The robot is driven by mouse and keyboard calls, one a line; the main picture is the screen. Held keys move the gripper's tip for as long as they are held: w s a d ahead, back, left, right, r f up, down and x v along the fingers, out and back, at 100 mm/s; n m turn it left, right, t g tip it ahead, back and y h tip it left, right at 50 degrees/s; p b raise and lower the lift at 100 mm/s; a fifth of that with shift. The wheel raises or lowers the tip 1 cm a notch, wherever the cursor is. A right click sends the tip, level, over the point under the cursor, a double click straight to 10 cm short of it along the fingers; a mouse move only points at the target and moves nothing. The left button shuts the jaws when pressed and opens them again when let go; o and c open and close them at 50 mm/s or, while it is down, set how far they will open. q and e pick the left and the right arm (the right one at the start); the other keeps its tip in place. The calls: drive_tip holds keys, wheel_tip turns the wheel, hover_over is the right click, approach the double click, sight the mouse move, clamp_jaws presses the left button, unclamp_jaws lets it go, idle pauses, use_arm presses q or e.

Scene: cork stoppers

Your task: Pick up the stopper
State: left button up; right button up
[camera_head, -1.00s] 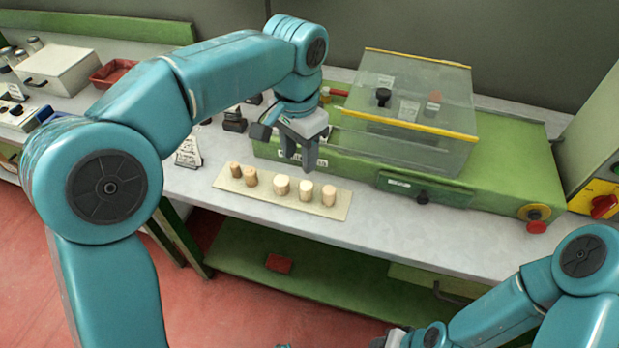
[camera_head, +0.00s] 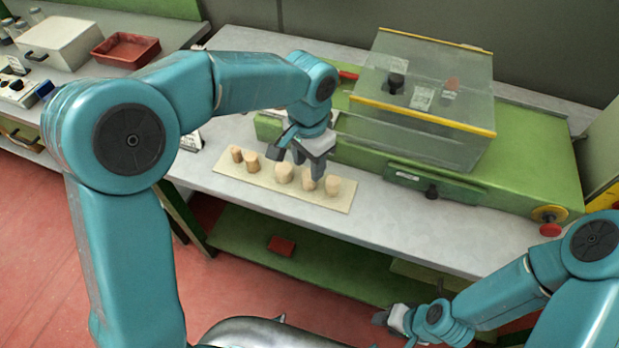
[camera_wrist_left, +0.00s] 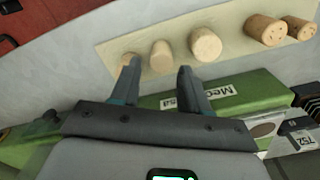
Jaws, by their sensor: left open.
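Several pale cork stoppers stand upright in a row on a thin cream board (camera_head: 336,203) on the bench. My left gripper (camera_head: 309,172) is open and empty, pointing down over the right part of the row. In the left wrist view, one stopper (camera_wrist_left: 162,56) shows in the gap beyond the fingertips (camera_wrist_left: 157,74). Another stopper (camera_wrist_left: 130,58) is partly hidden by the left finger, and a wide one (camera_wrist_left: 205,44) stands right of the gap. My right gripper (camera_head: 388,317) is low, far from the row.
A green machine (camera_head: 540,180) with a clear, yellow-edged cover (camera_head: 430,85) stands right behind the row. A red tray (camera_head: 125,49) and a white box (camera_head: 62,42) are at the back left. The bench front right of the board is clear.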

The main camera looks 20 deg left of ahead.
sight(309, 174)
use_arm(q)
drive_tip(key=shift+s+f, duration=0.1)
drive_tip(key=shift+f, duration=0.1)
drive_tip(key=shift+w+f, duration=0.15)
drive_tip(key=shift+f, duration=1.15)
drive_tip(key=shift+w+f, duration=0.1)
drive_tip(key=shift+f, duration=1.2)
drive_tip(key=c, duration=0.8)
